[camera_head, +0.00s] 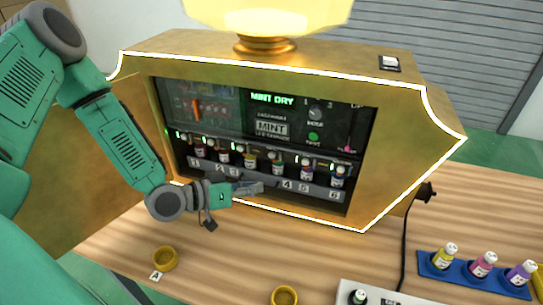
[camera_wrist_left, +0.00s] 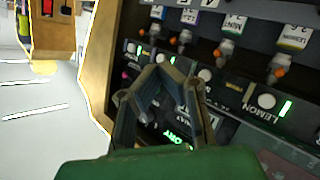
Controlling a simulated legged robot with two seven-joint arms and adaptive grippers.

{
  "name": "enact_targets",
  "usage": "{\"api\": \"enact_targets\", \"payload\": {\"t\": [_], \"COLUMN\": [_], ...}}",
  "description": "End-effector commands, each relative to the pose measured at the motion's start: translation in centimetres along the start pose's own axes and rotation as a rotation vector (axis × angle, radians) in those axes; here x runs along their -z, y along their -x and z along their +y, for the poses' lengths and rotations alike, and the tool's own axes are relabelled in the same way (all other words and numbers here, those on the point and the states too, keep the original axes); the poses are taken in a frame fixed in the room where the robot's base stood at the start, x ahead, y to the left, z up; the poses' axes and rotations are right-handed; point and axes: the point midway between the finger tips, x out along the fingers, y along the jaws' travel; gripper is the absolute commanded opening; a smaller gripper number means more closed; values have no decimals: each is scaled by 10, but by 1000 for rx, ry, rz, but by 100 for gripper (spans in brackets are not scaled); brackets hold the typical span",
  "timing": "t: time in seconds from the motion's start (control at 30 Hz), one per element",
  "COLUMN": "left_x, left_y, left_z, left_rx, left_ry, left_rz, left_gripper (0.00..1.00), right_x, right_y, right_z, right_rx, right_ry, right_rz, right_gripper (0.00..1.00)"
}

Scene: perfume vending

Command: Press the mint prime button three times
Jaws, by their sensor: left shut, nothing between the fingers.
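The vending machine (camera_head: 400,130) is a gold cabinet with a dark open front. A row of small white buttons runs above the numbered bottles. In the left wrist view one white button (camera_wrist_left: 267,101) is by a LEMON label, and another (camera_wrist_left: 205,75) is close to my fingers. I cannot read which button is mint prime; my fingers cover part of the panel. My left gripper (camera_head: 262,187) is shut and empty, at the machine's lower front. It also shows in the wrist view (camera_wrist_left: 163,68) before the panel.
Several bottles (camera_head: 277,165) stand in the machine. A blue rack (camera_head: 455,266) with bottles is at right, beside a black cable (camera_head: 405,240).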

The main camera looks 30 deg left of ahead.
Motion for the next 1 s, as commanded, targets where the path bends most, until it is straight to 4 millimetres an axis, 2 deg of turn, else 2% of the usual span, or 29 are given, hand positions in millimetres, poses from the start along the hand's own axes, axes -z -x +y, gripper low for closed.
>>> {"api": "enact_targets", "payload": {"t": [0.17, 0.6, 1.0], "left_x": [6, 35, 45], "left_y": [-8, -49, -61], "left_z": [-6, -36, -44], "left_rx": [0, -1, -1], "left_ry": [-1, -2, 0], "left_rz": [3, 2, 1], "left_gripper": [0, 0, 0], "right_x": [0, -1, -1], "right_y": [-2, -18, -22], "right_z": [0, 0, 0], "right_rx": [0, 0, 0], "right_ry": [0, 0, 0], "right_rz": [0, 0, 0], "right_gripper": [0, 0, 0]}}
